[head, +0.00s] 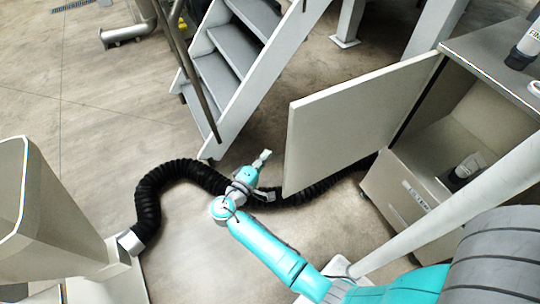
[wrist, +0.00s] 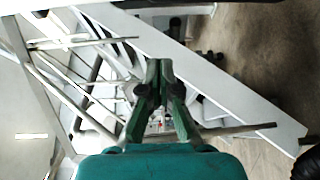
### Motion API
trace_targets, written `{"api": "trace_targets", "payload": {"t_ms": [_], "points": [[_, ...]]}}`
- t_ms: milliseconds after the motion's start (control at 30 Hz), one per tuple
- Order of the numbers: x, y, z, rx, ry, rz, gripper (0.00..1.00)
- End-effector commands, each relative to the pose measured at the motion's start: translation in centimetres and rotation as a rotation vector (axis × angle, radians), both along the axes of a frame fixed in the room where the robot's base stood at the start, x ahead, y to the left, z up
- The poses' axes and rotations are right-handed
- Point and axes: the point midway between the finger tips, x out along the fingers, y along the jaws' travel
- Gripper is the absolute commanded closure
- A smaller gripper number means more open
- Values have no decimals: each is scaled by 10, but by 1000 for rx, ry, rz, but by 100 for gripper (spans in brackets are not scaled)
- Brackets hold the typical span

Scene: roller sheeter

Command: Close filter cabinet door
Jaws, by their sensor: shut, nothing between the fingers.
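The filter cabinet (head: 398,186) stands at the right in the head view. Its pale door (head: 350,122) is swung wide open, reaching out to the left from the cabinet and leaving the inside exposed. My gripper (head: 264,156) is shut and empty, just left of the door's free edge, with a visible gap between them in the picture. In the wrist view my gripper (wrist: 158,64) shows its dark green fingers closed together. I cannot make out the door for sure in the wrist view.
A grey metal staircase (head: 238,58) rises behind my gripper. A black corrugated hose (head: 150,200) runs over the floor under my arm and past the door. Dark-and-white canisters sit on the cabinet top (head: 490,55) and inside. Open floor lies at the left.

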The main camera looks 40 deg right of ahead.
Motion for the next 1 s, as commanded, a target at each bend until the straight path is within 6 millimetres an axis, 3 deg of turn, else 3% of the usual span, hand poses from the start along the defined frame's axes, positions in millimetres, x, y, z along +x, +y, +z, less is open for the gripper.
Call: {"api": "trace_targets", "payload": {"t_ms": [433,700,1000], "points": [[20,-82,0,1,-1,-3,100],[-12,-77,-1,2,1,2,100],[-20,-76,0,2,0,1,100]]}}
